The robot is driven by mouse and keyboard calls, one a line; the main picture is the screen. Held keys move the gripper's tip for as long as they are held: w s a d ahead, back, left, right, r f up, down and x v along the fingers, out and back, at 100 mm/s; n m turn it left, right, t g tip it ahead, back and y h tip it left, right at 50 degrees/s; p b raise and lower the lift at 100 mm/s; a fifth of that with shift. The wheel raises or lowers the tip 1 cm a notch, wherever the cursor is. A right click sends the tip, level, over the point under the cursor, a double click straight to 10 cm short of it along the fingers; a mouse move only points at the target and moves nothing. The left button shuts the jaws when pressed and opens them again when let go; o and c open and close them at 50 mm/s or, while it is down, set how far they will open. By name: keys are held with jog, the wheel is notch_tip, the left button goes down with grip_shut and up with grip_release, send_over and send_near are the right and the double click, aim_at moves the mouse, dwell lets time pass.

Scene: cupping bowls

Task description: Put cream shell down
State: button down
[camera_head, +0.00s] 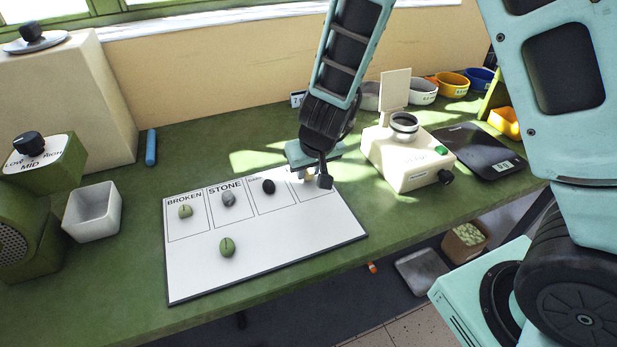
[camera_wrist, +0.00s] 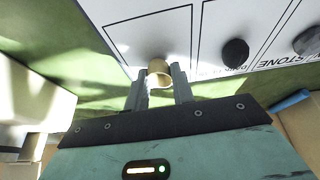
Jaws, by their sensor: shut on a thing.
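The cream shell (camera_wrist: 160,74) is between the two fingers of my gripper (camera_wrist: 163,85), seen in the wrist view with its hollow side showing. My gripper (camera_head: 316,180) is shut on it, over the right-hand box of the white sorting board (camera_head: 290,251). In the head view the shell (camera_head: 308,176) is mostly hidden by the gripper. I cannot tell whether the shell touches the board. A dark bean (camera_wrist: 236,53) lies in the box beside it.
The board also holds a grey stone (camera_head: 228,198), a green bean in the BROKEN box (camera_head: 185,211) and another green bean (camera_head: 227,247) lower down. A cream device (camera_head: 408,160) stands close to the right of my gripper. A white bowl (camera_head: 93,211) is at the left.

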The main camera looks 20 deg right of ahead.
jog(key=shift+f, duration=0.2)
jog(key=shift+f, duration=0.15)
jog(key=c, duration=1.2)
grip_release()
